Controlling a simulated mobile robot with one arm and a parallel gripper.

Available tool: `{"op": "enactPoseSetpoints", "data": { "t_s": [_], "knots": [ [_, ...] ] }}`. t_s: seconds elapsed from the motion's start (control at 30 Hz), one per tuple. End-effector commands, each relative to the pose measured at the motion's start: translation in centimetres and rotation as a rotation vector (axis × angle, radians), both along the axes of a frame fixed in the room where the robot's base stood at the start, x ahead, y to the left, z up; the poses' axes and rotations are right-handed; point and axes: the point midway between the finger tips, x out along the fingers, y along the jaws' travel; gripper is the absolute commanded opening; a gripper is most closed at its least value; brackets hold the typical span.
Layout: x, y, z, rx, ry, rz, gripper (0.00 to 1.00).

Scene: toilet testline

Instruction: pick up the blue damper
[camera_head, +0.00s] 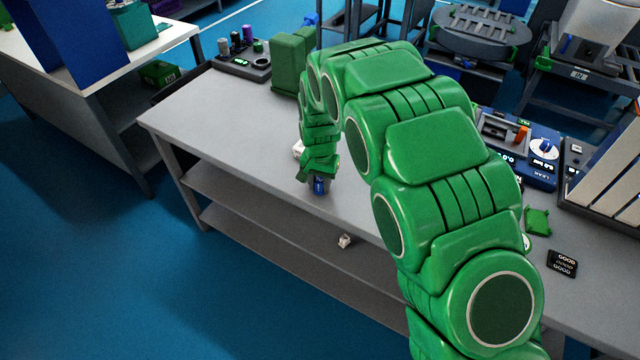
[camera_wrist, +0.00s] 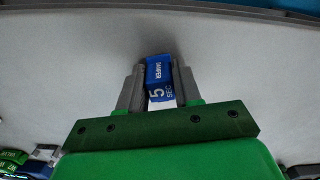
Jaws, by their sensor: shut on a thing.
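The blue damper (camera_wrist: 158,76) is a small blue piece with white lettering that includes "DAMPER" and a "5". In the wrist view it sits between the two grey fingers of my gripper (camera_wrist: 157,88), which are shut on it. In the head view the blue damper (camera_head: 319,186) shows just below my gripper (camera_head: 318,180), over the front part of the grey table. I cannot tell whether the damper touches the table top. My green arm hides part of the table behind it.
The grey table (camera_head: 230,130) has free room left of my gripper. A small white thing (camera_head: 298,149) is close behind the gripper. A dark tray (camera_head: 243,62) with small cylinders and a green box (camera_head: 288,66) stand at the back. A blue tester (camera_head: 540,155) is at the right.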

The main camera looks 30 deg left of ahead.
Motion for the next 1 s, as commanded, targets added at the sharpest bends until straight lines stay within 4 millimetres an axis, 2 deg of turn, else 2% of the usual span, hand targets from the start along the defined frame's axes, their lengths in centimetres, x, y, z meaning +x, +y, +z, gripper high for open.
{"op": "enactPoseSetpoints", "data": {
  "t_s": [0.17,0.37,0.47,0.9,1.0],
  "knots": [
    [0.1,0.0,0.8,0.000,-0.001,0.000,0.04],
    [0.2,0.0,3.5,0.004,-0.005,-0.001,0.04],
    [-0.5,-0.6,4.1,0.000,-0.001,-0.002,0.04],
    [-3.6,-3.4,9.0,0.001,-0.002,0.000,0.04],
    [-4.5,-4.2,9.7,0.001,-0.001,0.000,0.04]
  ]
}}
